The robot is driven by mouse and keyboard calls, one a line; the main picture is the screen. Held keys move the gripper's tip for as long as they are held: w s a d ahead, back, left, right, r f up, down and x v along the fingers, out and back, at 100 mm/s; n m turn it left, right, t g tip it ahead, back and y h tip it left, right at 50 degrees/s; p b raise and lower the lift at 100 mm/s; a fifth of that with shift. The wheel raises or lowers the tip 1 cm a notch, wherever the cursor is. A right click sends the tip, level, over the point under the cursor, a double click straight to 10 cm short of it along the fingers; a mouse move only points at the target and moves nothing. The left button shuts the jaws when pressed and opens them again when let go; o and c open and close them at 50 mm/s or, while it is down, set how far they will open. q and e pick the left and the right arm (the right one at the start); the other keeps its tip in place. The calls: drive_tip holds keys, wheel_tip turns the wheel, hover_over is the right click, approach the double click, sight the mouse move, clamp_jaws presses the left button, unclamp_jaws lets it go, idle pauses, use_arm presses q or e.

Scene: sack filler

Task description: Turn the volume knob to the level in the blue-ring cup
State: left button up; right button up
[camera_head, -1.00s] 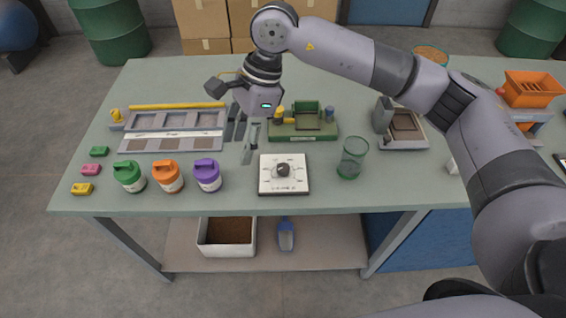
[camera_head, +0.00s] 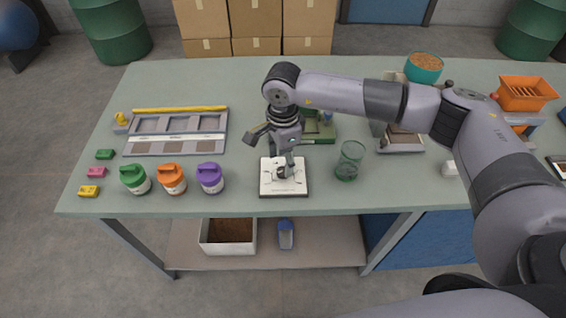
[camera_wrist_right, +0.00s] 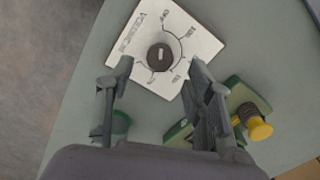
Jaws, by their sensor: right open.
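The volume knob is a dark round dial that shows in the right wrist view (camera_wrist_right: 161,56) at the middle of a white square plate (camera_wrist_right: 200,42) with printed marks. In the head view the plate (camera_head: 284,189) lies near the front edge of the bench, and the knob is partly hidden by my gripper. My right gripper (camera_wrist_right: 161,66) is open, with its fingertips either side of the knob and apart from it. In the head view it points down over the plate. A clear greenish cup (camera_head: 349,162) stands right of the plate; I cannot make out a blue ring on it.
Green (camera_head: 134,180), orange (camera_head: 171,180) and purple (camera_head: 210,178) lidded jars stand to the left. A green device (camera_head: 318,133) sits behind the plate. A teal bowl of grain (camera_head: 423,68) is at the back right. The bench front between jars and plate is clear.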

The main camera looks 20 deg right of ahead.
sight(283, 170)
drive_tip(key=shift+f+p, duration=0.3)
drive_tip(key=shift+f, duration=1.7)
drive_tip(key=shift+c, duration=0.4)
clamp_jaws()
